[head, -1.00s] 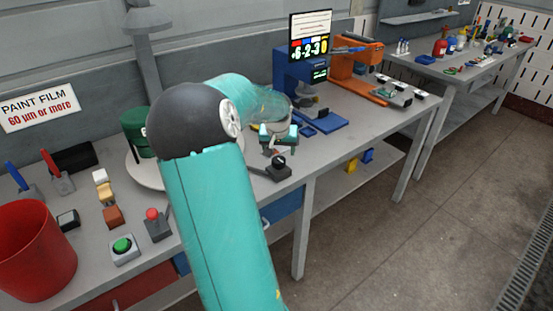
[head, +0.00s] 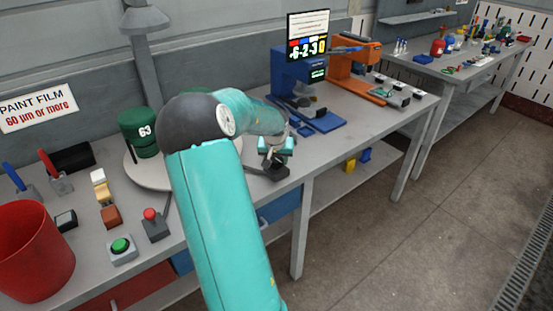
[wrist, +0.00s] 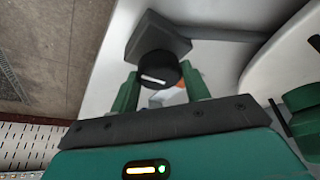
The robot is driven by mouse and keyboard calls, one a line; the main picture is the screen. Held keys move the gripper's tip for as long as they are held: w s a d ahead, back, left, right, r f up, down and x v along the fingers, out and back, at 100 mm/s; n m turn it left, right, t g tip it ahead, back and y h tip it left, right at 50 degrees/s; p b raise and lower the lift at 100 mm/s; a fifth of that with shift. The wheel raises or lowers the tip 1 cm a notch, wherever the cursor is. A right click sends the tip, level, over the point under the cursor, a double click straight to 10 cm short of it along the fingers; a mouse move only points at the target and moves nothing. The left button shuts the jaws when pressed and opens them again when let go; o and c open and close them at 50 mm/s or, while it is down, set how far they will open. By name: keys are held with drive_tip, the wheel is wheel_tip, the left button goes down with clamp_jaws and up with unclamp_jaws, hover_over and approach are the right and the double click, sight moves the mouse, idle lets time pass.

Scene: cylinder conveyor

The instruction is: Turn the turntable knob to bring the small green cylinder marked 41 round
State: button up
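The turntable (head: 135,176) is a pale disc on the bench, partly hidden by my arm. A green cylinder marked 63 (head: 138,135) stands upright on it. No cylinder marked 41 is visible. The black round knob (wrist: 158,68) with a white mark sits on a dark base (wrist: 150,34), beside the turntable's edge in the wrist view (wrist: 258,68). My gripper (wrist: 162,84) is open, one green finger on each side of the knob; I see no clear contact.
A red bin (head: 35,250), a green button (head: 121,246) and a red-topped switch (head: 152,222) are at the left. A blue machine (head: 300,85) and an orange one (head: 352,65) stand further right. The bench front edge lies close to the knob.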

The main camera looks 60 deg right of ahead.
drive_tip(key=shift+m, duration=0.3)
drive_tip(key=o, duration=1)
drive_tip(key=v, duration=1.3)
drive_tip(key=shift+w+a+r, duration=0.1)
drive_tip(key=shift+a+r, duration=0.1)
drive_tip(key=shift+r, duration=0.2)
